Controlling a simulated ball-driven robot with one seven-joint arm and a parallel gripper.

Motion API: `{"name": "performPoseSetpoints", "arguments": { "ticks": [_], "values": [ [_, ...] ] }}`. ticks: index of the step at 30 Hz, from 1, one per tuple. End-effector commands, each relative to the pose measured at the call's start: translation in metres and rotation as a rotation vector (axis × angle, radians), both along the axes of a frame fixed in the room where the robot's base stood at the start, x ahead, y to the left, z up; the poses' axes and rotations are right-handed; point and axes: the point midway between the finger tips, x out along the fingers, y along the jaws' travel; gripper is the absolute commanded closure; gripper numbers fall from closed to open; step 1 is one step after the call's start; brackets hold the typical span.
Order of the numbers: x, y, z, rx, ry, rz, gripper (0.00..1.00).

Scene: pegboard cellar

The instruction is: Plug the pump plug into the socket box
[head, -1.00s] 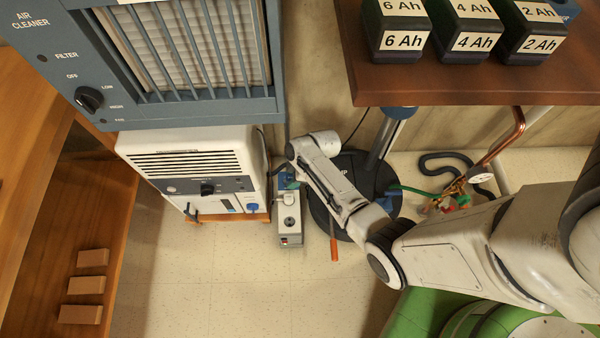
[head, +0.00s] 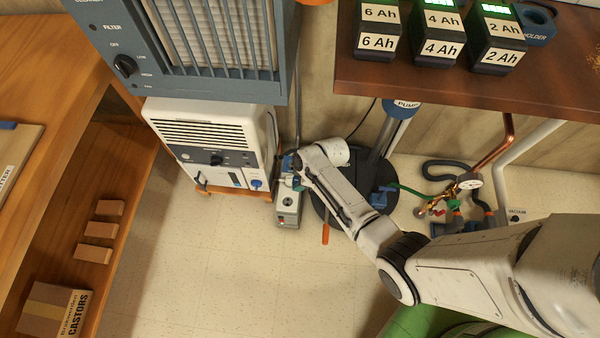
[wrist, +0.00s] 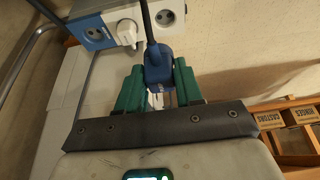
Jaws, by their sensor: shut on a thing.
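The socket box (head: 288,212) is a small grey box on the floor beside the white unit. An open round outlet shows on its top in the head view. In the wrist view the socket box (wrist: 205,18) lies across the top, with a white plug (wrist: 127,33) seated in it and a free outlet right of that plug. My gripper (wrist: 158,88) has green fingers shut on the blue pump plug (wrist: 157,62), whose dark cable runs upward. The plug appears apart from the outlet; the exact gap is unclear. In the head view my gripper (head: 297,181) is at the box's far end, with the plug mostly hidden.
The white unit (head: 210,145) stands close left of the box under the air cleaner (head: 215,50). The round dark pump base (head: 350,185) and an orange-handled tool (head: 326,233) are to the right. A battery shelf (head: 420,85) overhangs. Floor in front is clear.

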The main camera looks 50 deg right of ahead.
Motion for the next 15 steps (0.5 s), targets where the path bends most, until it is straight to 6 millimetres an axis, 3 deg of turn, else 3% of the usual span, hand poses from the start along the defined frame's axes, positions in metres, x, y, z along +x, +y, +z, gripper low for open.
{"name": "performPoseSetpoints", "arguments": {
  "ticks": [15],
  "values": [
    [0.008, 0.013, -0.024, 0.0, -0.002, 0.001, 1.0]
  ]
}}
